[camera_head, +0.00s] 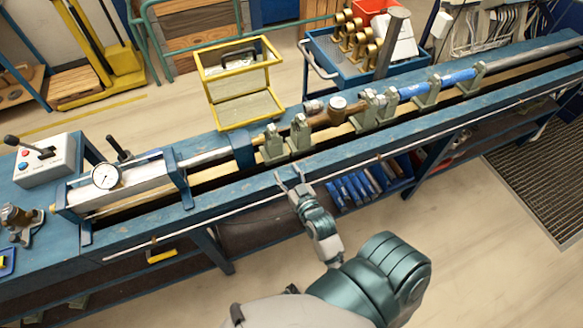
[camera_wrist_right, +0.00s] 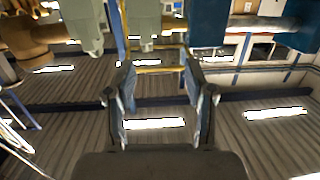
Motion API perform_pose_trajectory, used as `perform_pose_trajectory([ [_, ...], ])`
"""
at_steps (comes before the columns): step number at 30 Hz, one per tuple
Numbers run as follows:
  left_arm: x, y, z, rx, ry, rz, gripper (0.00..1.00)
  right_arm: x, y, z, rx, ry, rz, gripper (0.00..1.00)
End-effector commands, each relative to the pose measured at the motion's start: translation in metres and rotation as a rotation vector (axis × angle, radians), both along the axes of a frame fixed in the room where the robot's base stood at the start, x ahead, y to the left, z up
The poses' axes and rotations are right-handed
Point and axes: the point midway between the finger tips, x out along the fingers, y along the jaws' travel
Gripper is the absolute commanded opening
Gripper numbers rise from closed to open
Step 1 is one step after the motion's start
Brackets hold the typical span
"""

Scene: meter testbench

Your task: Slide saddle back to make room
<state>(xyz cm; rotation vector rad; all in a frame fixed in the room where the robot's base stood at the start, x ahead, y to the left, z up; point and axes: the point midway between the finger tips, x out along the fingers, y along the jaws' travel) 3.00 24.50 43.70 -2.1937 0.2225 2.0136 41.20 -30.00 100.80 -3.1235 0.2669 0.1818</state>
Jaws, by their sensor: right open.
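Several grey-green saddles stand along the blue bench rails. The nearest pair, the left saddle (camera_head: 272,144) and the one beside it (camera_head: 299,134), stand just left of a brown meter with a round white gauge (camera_head: 338,103). I cannot tell which saddle the task means. My right gripper (camera_head: 288,180) is open and empty at the front rail, just below the left saddle and apart from it. In the right wrist view the two fingers (camera_wrist_right: 162,90) are spread with nothing between them, and saddle bodies (camera_wrist_right: 82,25) show above them. My left gripper is out of view.
A blue pipe (camera_head: 452,81) lies in saddles at the right. A dial gauge (camera_head: 106,177) and a control box (camera_head: 44,158) are at the left. A yellow frame (camera_head: 241,84) stands behind the bench. A thin white rod (camera_head: 225,212) runs along the bench front.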

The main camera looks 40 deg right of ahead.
Motion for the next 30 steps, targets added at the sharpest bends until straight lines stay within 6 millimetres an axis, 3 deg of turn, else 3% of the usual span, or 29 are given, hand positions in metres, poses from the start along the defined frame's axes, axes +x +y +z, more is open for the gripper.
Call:
perform_pose_trajectory([
  [6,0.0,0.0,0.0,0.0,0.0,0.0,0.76,0.002,-0.017,0.019,-0.015,-0.113,-0.058,0.54],
  [19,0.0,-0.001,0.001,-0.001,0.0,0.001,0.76,0.007,-0.018,0.02,-0.017,-0.116,-0.059,0.54],
  [23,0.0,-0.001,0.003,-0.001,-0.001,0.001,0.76,0.023,-0.022,0.021,-0.016,-0.118,-0.059,0.54],
  [30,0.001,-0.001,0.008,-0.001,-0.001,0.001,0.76,0.069,-0.032,0.021,-0.016,-0.118,-0.058,0.54],
])
